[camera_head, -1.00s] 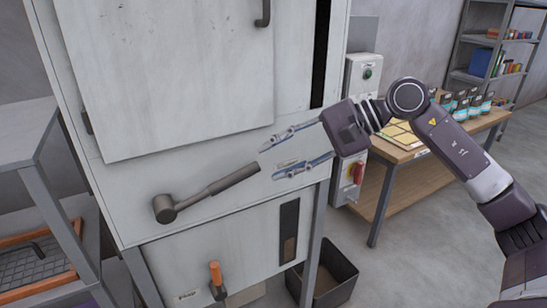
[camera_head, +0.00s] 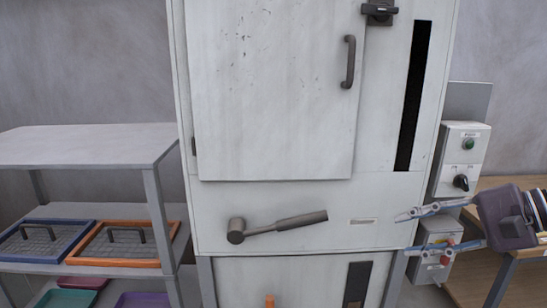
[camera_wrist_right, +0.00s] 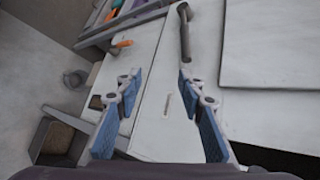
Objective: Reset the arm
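My right gripper (camera_head: 440,228) is at the right of the head view, in front of the lower right edge of the pale cabinet (camera_head: 310,210) and the control boxes. Its two fingers are spread apart with nothing between them. In the right wrist view, the open fingers (camera_wrist_right: 160,115) point toward the cabinet front, with a narrow slot plate between them. A dark lever (camera_head: 278,226) is on the cabinet front, slightly tilted, left of the gripper and apart from it. My left gripper is not in view.
A grey shelf (camera_head: 90,145) on the left holds a blue-rimmed tray (camera_head: 40,258) and an orange-rimmed tray (camera_head: 125,262). A dark bin (camera_wrist_right: 60,138) stands on the floor.

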